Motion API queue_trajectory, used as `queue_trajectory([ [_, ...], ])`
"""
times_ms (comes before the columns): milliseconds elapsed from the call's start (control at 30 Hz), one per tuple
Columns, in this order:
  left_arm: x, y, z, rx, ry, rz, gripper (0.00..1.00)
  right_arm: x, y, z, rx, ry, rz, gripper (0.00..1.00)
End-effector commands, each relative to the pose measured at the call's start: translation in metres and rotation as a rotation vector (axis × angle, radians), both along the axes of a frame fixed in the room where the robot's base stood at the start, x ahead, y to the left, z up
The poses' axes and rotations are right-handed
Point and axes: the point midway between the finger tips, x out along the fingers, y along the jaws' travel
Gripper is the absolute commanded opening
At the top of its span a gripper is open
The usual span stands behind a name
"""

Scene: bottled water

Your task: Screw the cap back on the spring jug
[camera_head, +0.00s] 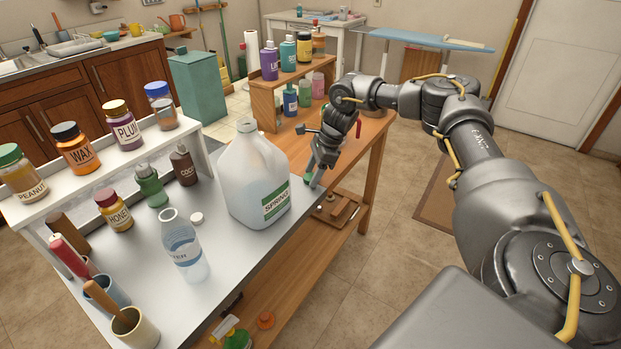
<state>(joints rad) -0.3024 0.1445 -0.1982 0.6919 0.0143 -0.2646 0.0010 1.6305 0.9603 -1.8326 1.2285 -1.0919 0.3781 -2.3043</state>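The spring jug (254,182), a translucent white jug with a green SPRING label, stands upright on the grey counter. Its narrow top (246,127) looks whitish; I cannot tell for sure whether a cap is on it. A small white cap (196,218) lies on the counter left of the jug, close to the water bottle (183,248), whose top looks open. My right gripper (314,182) points down just right of the jug, near the counter's edge. Something green shows at its fingers, too small to tell what it is or whether it is held. My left gripper is out of view.
A white shelf (82,166) with labelled jars stands at the left, with several bottles below it. Cups (136,330) stand at the front left. A wooden rack (265,98) of bottles is behind the jug.

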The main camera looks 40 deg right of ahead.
Motion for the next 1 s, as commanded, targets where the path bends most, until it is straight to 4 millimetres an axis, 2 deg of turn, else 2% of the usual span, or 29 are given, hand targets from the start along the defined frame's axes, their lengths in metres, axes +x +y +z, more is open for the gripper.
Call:
queue_trajectory([
  [33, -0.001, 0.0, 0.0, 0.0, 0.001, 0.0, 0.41, 0.0, 0.0, 0.0, 0.0, 0.0, 0.0, 0.45],
  [233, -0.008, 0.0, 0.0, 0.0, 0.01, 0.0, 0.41, 0.0, 0.0, 0.0, 0.0, 0.0, 0.0, 0.2],
  [500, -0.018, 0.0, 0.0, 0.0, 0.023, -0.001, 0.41, 0.0, 0.0, 0.0, 0.0, 0.0, 0.0, 0.19],
  [733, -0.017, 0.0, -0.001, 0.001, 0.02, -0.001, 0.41, 0.0, 0.0, 0.005, 0.0, -0.001, 0.0, 0.19],
  [867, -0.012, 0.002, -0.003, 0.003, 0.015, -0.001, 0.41, 0.001, 0.0, 0.017, 0.001, -0.003, 0.0, 0.19],
  [967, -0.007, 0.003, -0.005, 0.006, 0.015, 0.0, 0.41, 0.001, 0.001, 0.034, 0.002, -0.005, 0.001, 0.19],
  [1000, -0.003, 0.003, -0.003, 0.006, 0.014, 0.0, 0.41, -0.006, 0.003, 0.04, 0.003, -0.003, 0.003, 0.19],
])
